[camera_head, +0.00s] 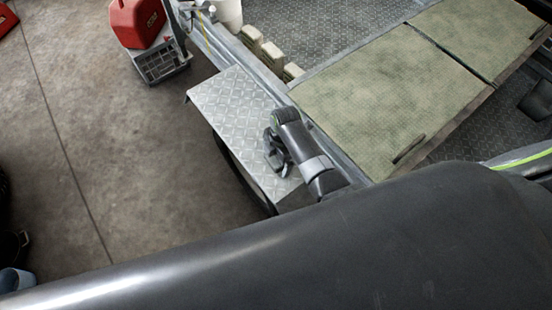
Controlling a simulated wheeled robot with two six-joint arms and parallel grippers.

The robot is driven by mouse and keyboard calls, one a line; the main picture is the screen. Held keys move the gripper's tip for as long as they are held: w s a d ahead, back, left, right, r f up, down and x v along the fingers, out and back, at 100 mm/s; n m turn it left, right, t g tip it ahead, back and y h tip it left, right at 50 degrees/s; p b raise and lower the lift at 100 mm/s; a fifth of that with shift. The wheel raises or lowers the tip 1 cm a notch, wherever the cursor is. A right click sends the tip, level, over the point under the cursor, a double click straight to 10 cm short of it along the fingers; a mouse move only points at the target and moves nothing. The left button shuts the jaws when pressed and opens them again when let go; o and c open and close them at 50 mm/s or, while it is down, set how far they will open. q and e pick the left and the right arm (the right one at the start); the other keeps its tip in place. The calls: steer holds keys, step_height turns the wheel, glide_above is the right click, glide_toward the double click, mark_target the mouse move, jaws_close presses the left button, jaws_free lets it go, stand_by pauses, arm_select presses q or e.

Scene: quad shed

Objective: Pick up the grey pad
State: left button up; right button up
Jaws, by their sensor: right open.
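My right gripper (272,152) is above the tread-plate step of a metal frame, near the step's right side. Its fingers are apart, and I see nothing between them. I cannot make out a grey pad for certain. A dark, cushion-like shape (538,98) is cut off at the right edge, and I cannot tell if it is the pad. A large dark grey rounded surface fills the lower foreground and hides what lies behind it. My left gripper is not in view.
The tread-plate step (232,103) juts out beside green boards (368,98) on the metal frame. Pale blocks (271,57) line the frame rail. A red fuel can (136,22) stands on a grey crate (162,62). Concrete floor (110,150) at left is mostly clear.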

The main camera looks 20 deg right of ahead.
steer(key=shift+c, duration=0.2)
steer(key=c, duration=1)
step_height(320, 180, up, 10)
steer(key=shift+r+p, duration=0.1)
steer(key=shift+p, duration=0.35)
steer(key=shift+o, duration=1.2)
steer(key=shift+c, duration=0.9)
steer(key=shift+s, duration=0.1)
